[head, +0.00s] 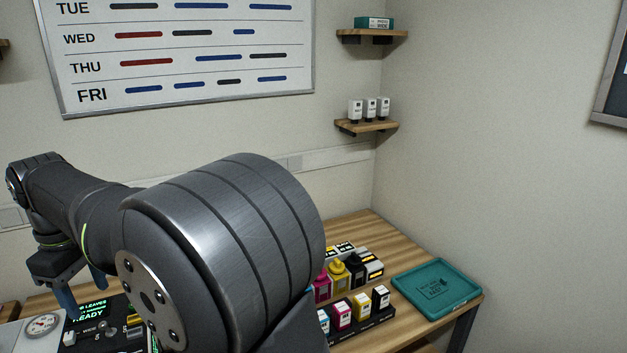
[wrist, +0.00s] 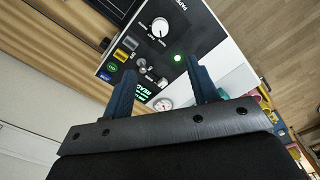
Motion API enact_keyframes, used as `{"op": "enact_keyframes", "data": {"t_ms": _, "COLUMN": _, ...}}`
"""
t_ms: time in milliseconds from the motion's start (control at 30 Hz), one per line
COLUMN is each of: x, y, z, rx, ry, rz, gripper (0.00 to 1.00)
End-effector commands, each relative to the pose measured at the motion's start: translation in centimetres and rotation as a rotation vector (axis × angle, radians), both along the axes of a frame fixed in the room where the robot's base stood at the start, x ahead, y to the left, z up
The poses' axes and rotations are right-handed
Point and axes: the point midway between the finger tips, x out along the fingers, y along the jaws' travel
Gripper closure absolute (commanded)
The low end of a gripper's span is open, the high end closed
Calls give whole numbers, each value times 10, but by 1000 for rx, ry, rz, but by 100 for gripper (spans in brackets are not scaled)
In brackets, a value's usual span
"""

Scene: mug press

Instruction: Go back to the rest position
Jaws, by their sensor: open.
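My gripper (head: 79,290) is at the left of the head view, at the end of my arm, above the press's control panel (head: 98,322). It also shows in the wrist view (wrist: 158,70), with its two dark blue fingers spread apart and nothing between them. Beyond the fingers in that view is the control panel (wrist: 137,50), with a knob, a lit green light and small switches. Part of a round gauge (wrist: 163,104) shows between the fingers. My arm hides much of the table and the press in the head view.
Several ink bottles (head: 339,277) and small labelled boxes (head: 381,297) stand on the wooden table right of my arm. A teal tray (head: 470,296) lies at its right end. Two wall shelves (head: 372,34) (head: 366,127) and a whiteboard (head: 180,50) are behind. The air above the tray is clear.

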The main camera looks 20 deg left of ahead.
Motion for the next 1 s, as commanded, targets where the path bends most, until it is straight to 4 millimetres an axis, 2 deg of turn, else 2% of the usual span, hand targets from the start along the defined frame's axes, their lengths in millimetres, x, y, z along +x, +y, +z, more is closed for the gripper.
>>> {"op": "enact_keyframes", "data": {"t_ms": 167, "x": 0, "y": 0, "z": -9, "rx": -2, "ry": 1, "rz": 0, "gripper": 46}}
{"op": "enact_keyframes", "data": {"t_ms": 267, "x": 0, "y": 0, "z": -23, "rx": -3, "ry": 1, "rz": 0, "gripper": 46}}
{"op": "enact_keyframes", "data": {"t_ms": 800, "x": 0, "y": 0, "z": -130, "rx": -4, "ry": 1, "rz": 0, "gripper": 46}}
{"op": "enact_keyframes", "data": {"t_ms": 1000, "x": 0, "y": 0, "z": -160, "rx": -3, "ry": 1, "rz": 0, "gripper": 46}}
